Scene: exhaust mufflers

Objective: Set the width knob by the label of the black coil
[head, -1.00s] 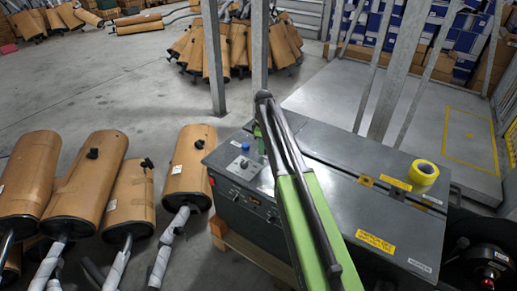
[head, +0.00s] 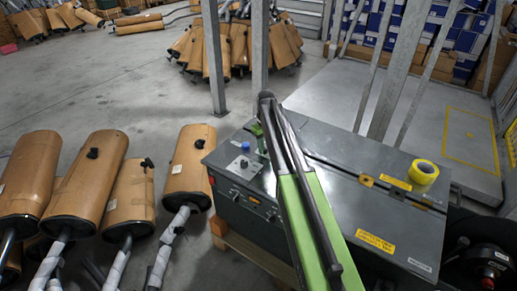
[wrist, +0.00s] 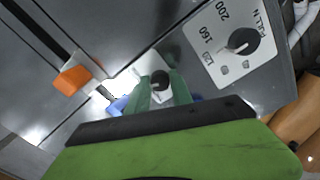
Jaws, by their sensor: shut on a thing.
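My gripper (wrist: 160,88) has green fingers closed around a small dark knob (wrist: 160,77) on a pale plate. Any writing on this plate is hidden or too small to read. I cannot tell which one is the width knob. In the head view, my gripper (head: 253,146) is at the machine's left panel. A black coil (head: 468,236) is at the lower right; a white label (head: 500,256) near it is unreadable.
The dark grey machine (head: 335,165) has a flat top with a yellow tape roll (head: 424,172) on it. An orange block (wrist: 72,79) shows in the wrist view. Wrapped mufflers (head: 90,180) lie on the floor at left. Steel posts (head: 214,60) stand behind.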

